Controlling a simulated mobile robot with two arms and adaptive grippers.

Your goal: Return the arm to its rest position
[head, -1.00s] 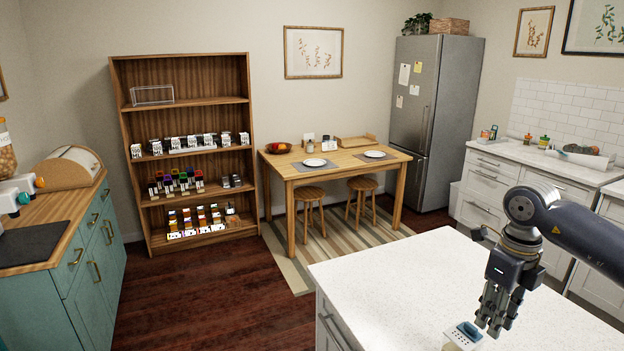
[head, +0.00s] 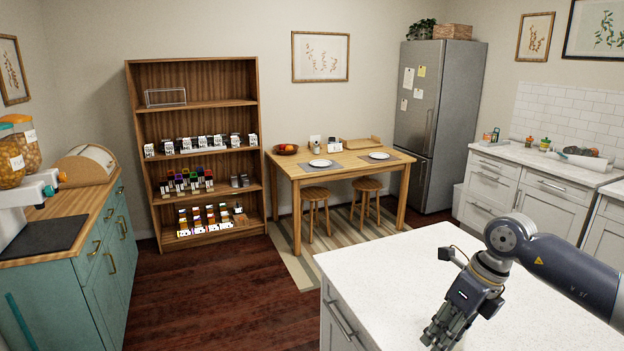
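My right arm comes in from the right edge in the head view. Its dark grey gripper (head: 443,328) hangs over the white-topped island counter (head: 400,268), tilted down to the left. Its fingertips are near the bottom edge of the picture, and I cannot tell whether they are apart or closed. No held thing can be made out. My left arm and gripper are not in view.
The teal cabinet (head: 95,275) stands at left with food dispensers (head: 22,150) on top. A wooden shelf (head: 192,72) holds several rows of small goods. A dining table (head: 337,170) with stools stands near the fridge (head: 432,120).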

